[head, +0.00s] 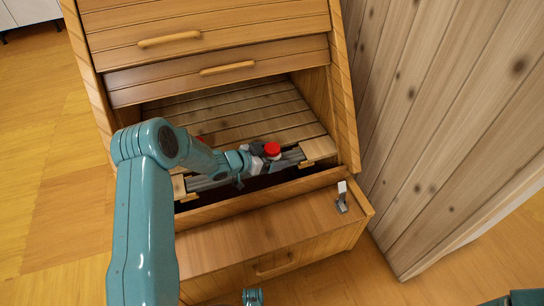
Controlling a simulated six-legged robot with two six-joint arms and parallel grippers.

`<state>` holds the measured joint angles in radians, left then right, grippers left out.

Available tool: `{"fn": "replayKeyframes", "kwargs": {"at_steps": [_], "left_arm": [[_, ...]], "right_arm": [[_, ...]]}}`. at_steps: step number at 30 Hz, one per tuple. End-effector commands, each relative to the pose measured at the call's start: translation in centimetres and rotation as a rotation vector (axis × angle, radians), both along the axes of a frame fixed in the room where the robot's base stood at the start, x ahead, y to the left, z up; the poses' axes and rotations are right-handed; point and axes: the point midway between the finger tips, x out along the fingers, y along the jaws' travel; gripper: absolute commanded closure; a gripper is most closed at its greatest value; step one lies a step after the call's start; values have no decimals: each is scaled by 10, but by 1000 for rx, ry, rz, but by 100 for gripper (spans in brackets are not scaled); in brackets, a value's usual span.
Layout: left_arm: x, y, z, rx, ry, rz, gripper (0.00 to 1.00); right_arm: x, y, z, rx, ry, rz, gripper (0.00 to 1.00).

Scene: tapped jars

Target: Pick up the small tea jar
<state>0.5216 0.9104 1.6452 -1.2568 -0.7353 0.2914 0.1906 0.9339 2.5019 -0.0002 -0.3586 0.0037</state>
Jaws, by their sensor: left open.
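My left arm reaches from the lower left into the open wooden cabinet. My left gripper (250,172) is over the dark gap behind the pulled-out drawer, with its jaws apart. A small round red top (272,148) shows right at the gripper, with grey and white parts around it. I cannot tell whether it is the lid of the small tea jar or whether the gripper touches it. A second bit of red (200,139) shows beside my forearm, mostly hidden by it. No whole jar can be made out. My right gripper is not in view.
The pulled-out drawer (262,222) stands in front of the gap. A small grey and white piece (342,197) is at its right end. Shut drawers (205,50) are above the opening. A plank wall (425,110) stands close on the right. The floor (45,190) at left is clear.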

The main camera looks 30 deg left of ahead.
Motion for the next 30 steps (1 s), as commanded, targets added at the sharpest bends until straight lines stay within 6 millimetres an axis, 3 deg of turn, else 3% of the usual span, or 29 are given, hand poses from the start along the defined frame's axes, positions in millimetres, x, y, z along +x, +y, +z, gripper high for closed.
{"fn": "replayKeyframes", "kwargs": {"at_steps": [3, 9, 20, 26, 30], "left_arm": [[0, 0, 0, 0, 0, 0, 11], [-1, 0, 0, 0, 0, 0, 73], [0, 1, 8, 1, -3, 0, 73], [0, 1, 37, 1, -5, 1, 73], [0, 0, 68, 1, -4, 0, 73]], "right_arm": [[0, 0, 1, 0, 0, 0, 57], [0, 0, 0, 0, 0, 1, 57], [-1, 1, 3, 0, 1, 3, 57], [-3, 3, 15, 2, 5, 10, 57], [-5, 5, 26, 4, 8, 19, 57]]}}
